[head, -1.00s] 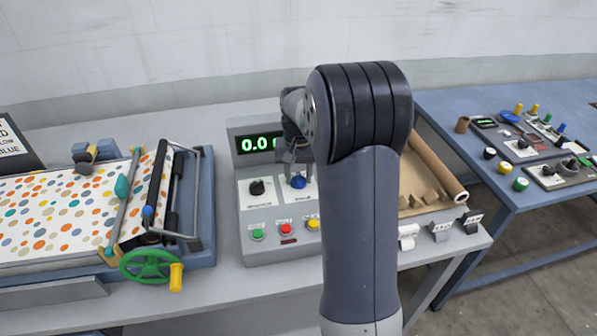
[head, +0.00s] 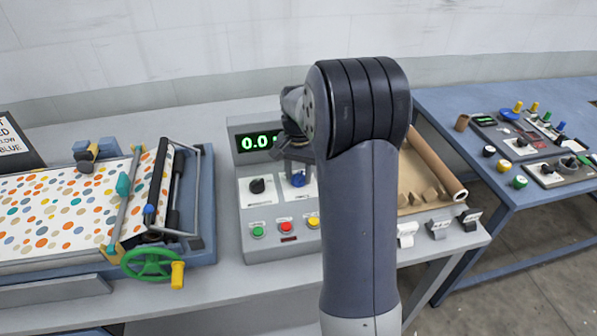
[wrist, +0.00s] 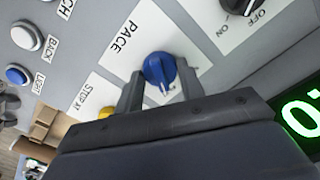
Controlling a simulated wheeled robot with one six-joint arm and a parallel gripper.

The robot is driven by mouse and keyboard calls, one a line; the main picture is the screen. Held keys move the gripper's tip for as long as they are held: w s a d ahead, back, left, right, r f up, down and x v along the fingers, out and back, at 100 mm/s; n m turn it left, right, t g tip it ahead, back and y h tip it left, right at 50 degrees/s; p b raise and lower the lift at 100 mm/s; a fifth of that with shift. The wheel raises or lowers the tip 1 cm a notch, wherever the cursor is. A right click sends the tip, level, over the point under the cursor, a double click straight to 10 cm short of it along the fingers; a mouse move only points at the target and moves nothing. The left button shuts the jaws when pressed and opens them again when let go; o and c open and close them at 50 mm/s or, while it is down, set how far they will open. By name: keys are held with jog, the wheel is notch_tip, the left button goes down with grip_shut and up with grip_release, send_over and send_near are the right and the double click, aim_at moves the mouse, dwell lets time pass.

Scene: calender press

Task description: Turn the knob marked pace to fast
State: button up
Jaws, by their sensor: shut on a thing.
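The blue pace knob (wrist: 158,68) sits on a white plate with the word PACE beside it in the wrist view. It has a white pointer line that runs toward my gripper's palm. My gripper (wrist: 158,82) has one finger on each side of the knob and is shut on it. In the head view the blue knob (head: 298,180) shows on the grey control box (head: 262,215) below my gripper (head: 297,166). My own arm hides the right part of the box. The speed markings around the knob are too small or hidden to read.
A black knob (head: 257,186) stands left of the blue one. Green (head: 257,232), red (head: 285,225) and yellow (head: 313,222) buttons line the front. A green display (head: 257,142) reads about 0.0. The roller press with its green handwheel (head: 150,264) stands left.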

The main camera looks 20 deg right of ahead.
aim_at(299, 174)
jog(key=o, duration=1)
notch_tip(299, 174, up, 11)
jog(key=shift+f, duration=0.2)
notch_tip(299, 174, down, 11)
jog(key=shift+r, duration=0.2)
dwell(0.4)
jog(key=shift+r, duration=0.15)
